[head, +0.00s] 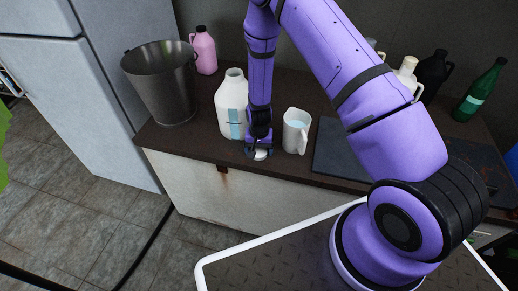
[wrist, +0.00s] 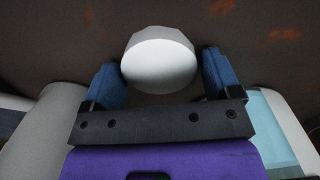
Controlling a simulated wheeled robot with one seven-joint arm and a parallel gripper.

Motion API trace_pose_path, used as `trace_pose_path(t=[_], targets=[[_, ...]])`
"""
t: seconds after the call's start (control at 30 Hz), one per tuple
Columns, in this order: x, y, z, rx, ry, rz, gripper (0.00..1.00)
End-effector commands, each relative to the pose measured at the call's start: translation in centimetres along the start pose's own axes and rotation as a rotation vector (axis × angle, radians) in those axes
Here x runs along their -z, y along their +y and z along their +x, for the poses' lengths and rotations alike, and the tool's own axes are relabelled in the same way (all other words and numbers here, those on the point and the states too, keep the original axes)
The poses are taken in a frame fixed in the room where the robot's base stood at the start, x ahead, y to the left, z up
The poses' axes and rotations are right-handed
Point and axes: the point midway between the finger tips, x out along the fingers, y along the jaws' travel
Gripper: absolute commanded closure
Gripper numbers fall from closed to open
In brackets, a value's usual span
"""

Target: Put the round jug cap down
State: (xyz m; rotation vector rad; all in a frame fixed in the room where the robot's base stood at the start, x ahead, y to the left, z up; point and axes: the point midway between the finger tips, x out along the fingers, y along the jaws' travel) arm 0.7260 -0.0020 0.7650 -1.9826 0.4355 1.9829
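The round jug cap (wrist: 159,62) is white and lies on the dark counter near its front edge. It also shows in the head view (head: 261,155), small and partly hidden by my gripper. My gripper (wrist: 162,72) points down at the counter, with one blue finger pad on each side of the cap. A thin gap shows between the cap and the right pad; at the left pad the gap is too small to be sure. The fingers look open around the cap. A white jug (head: 231,105) with a light blue stripe stands just left of my gripper, its top without a cap.
A white pitcher (head: 296,131) with light blue inside stands close right of my gripper. A dark metal bucket (head: 162,85) and a pink jug (head: 204,50) are at the left. A dark board (head: 338,150) and several bottles are at the right.

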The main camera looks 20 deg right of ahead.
Motion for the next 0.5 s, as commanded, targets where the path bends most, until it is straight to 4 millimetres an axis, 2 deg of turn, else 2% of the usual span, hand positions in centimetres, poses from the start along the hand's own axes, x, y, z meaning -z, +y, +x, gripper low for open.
trace_pose_path(t=[0.33, 0.5], targets=[[0.0, 0.0, -0.1, 0.000, 0.000, 0.000, 0.05], [0.0, -0.1, -1.5, 0.001, 0.001, -0.001, 0.05]])
